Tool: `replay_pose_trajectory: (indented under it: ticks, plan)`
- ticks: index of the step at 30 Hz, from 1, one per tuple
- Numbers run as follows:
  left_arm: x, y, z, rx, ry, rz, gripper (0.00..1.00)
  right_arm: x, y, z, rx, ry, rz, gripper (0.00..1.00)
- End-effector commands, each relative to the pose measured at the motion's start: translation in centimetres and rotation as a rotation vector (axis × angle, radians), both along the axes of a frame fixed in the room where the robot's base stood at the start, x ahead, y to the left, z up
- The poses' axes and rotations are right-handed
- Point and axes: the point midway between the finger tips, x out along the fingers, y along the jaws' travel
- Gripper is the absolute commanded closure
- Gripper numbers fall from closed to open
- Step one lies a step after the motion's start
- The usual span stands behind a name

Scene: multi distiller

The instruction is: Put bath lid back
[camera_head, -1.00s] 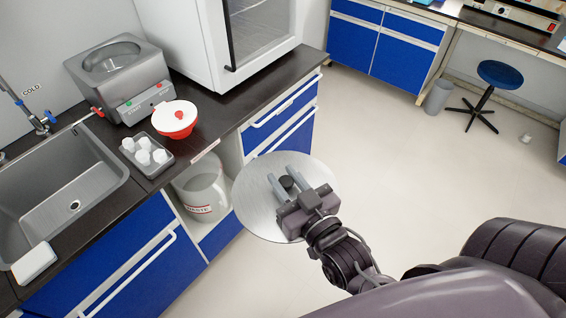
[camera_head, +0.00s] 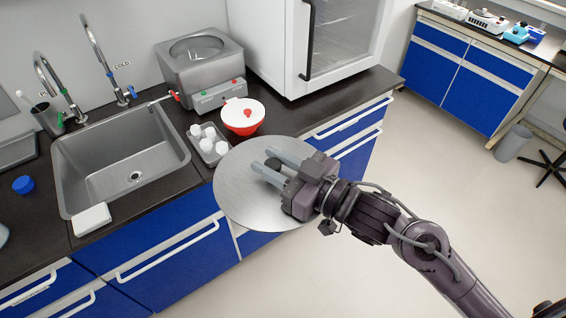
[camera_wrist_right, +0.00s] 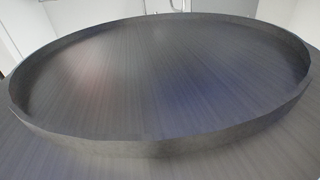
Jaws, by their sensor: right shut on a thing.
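The bath lid (camera_head: 245,205) is a round, flat metal disc with a dark knob. My right gripper (camera_head: 275,172) is shut on the knob and holds the lid in front of the counter edge. In the right wrist view the lid (camera_wrist_right: 160,80) fills the picture, with a raised rim ring on the side facing the camera. The bath (camera_head: 199,60) is a grey metal box with a round opening on top, at the back of the counter, and it stands uncovered. The lid is apart from the bath, nearer to me. My left gripper is not in view.
A red and white bowl (camera_head: 243,116) and a tray of white cups (camera_head: 208,145) stand between the lid and the bath. The sink (camera_head: 120,165) with taps lies to the left. A white cabinet (camera_head: 290,50) stands close to the bath's right.

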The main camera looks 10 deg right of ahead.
Motion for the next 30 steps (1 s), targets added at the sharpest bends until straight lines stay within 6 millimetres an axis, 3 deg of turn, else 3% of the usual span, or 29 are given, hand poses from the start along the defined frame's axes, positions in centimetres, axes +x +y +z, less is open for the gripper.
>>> replay_pose_trajectory:
  ticks: [7,15,30]
  plan:
    - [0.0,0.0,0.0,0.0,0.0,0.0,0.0,2.2,1.8,-2.3,-0.001,-0.005,0.186,1.0]
    - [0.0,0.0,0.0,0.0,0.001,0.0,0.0,3.2,3.0,-3.8,0.0,-0.003,0.304,1.0]
    - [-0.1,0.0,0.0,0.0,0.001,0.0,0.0,2.5,0.5,-3.9,-0.002,-0.003,0.654,1.0]
